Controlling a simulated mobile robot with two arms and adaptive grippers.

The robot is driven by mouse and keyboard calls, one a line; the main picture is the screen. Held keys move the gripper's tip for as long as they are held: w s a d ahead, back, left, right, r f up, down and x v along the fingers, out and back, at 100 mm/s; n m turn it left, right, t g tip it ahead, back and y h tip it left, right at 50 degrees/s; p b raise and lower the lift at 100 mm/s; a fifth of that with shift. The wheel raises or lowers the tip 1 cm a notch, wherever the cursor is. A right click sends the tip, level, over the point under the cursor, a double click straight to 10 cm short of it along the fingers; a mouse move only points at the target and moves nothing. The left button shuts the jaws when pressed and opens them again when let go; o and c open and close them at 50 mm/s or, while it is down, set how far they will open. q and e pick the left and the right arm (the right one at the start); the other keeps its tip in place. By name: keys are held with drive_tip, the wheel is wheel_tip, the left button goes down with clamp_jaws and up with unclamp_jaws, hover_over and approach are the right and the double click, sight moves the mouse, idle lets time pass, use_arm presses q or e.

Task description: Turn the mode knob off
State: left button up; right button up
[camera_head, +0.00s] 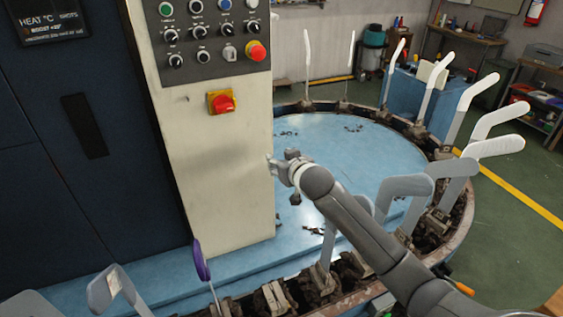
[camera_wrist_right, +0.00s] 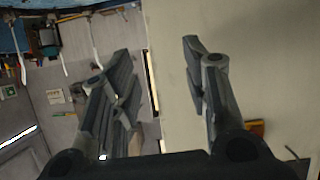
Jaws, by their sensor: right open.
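The control panel (camera_head: 207,35) is at the top of the cream cabinet in the head view. It carries several black knobs, including ones at its lower left (camera_head: 176,61) and middle row (camera_head: 171,36); their labels are too small to read, so I cannot tell which is the mode knob. My right gripper (camera_head: 280,172) is below and right of the panel, beside the cabinet's right edge, apart from the knobs. In the right wrist view its two fingers (camera_wrist_right: 157,52) are spread with nothing between them. My left gripper is out of view.
A red emergency button (camera_head: 257,51) and a red switch on a yellow plate (camera_head: 221,102) project from the cabinet (camera_head: 220,170).

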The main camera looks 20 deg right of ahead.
sight(258, 29)
wheel_tip(258, 29, up, 34)
drive_tip(key=s+a+n+t+y+p, duration=0.1)
drive_tip(key=s+a+n+t+p, duration=0.1)
drive_tip(key=t+p, duration=0.3)
drive_tip(key=w+p, duration=0.1)
drive_tip(key=w, duration=0.2)
drive_tip(key=w+p, duration=0.2)
drive_tip(key=w, duration=0.1)
drive_tip(key=w+p, duration=0.1)
drive_tip(key=w, duration=0.2)
drive_tip(key=shift+a+f, duration=0.15)
drive_tip(key=shift+f, duration=0.1)
drive_tip(key=shift+w+f+p, duration=0.15)
drive_tip(key=shift+w+p, duration=0.35)
drive_tip(key=shift+w, duration=0.25)
drive_tip(key=shift+c, duration=0.3)
clamp_jaws()
